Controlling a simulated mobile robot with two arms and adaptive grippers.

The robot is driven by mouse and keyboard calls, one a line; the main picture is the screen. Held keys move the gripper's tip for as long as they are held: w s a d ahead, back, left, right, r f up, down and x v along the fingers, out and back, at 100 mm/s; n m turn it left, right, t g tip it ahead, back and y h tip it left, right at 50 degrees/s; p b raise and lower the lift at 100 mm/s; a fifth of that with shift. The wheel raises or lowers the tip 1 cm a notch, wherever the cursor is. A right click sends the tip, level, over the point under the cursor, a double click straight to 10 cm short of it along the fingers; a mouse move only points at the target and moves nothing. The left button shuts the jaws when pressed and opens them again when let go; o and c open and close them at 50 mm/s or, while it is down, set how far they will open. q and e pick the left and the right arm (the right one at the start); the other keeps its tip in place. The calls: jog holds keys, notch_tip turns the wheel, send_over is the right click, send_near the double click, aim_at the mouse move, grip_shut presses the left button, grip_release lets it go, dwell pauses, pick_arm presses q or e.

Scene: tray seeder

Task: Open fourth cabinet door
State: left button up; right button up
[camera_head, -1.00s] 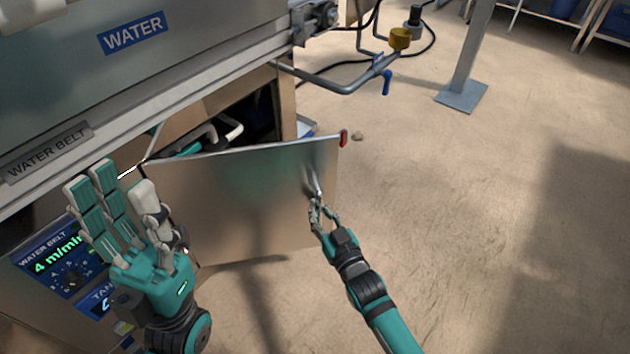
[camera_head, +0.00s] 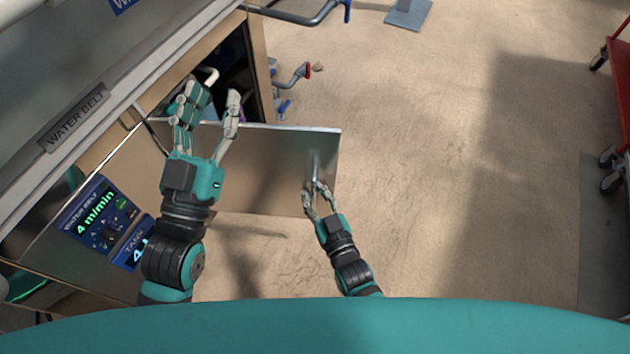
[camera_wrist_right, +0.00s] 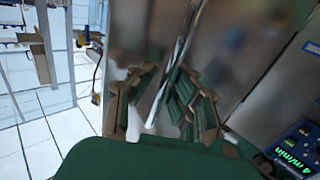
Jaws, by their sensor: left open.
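The metal cabinet door (camera_head: 270,150) stands swung open from the cabinet in the head view. Its upright bar handle (camera_head: 315,163) is near the free edge and also shows in the right wrist view (camera_wrist_right: 184,45). My right gripper (camera_head: 317,186) is at the lower end of this handle, with fingers on both sides of it. Whether they press on the bar cannot be told. My left gripper (camera_head: 212,104) is open, fingers spread, over the hinge side of the door and the cabinet opening (camera_head: 237,75). It hides part of both.
A control panel (camera_head: 97,217) reading 4 m/min is on the cabinet front at left. A red cart (camera_head: 620,90) stands at the far right. A pipe with a red-ended valve (camera_head: 298,74) is behind the door. The floor right of the door is clear.

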jog(key=o, duration=0.3)
jog(key=shift+w+d+f, duration=0.2)
jog(key=shift+d, duration=0.05)
jog(key=shift+a+r, duration=0.1)
jog(key=shift+a, duration=0.05)
jog(key=shift+s, duration=0.1)
jog(key=v, duration=1.1)
jog(key=shift+s+d, duration=0.25)
jog(key=shift+s, duration=0.1)
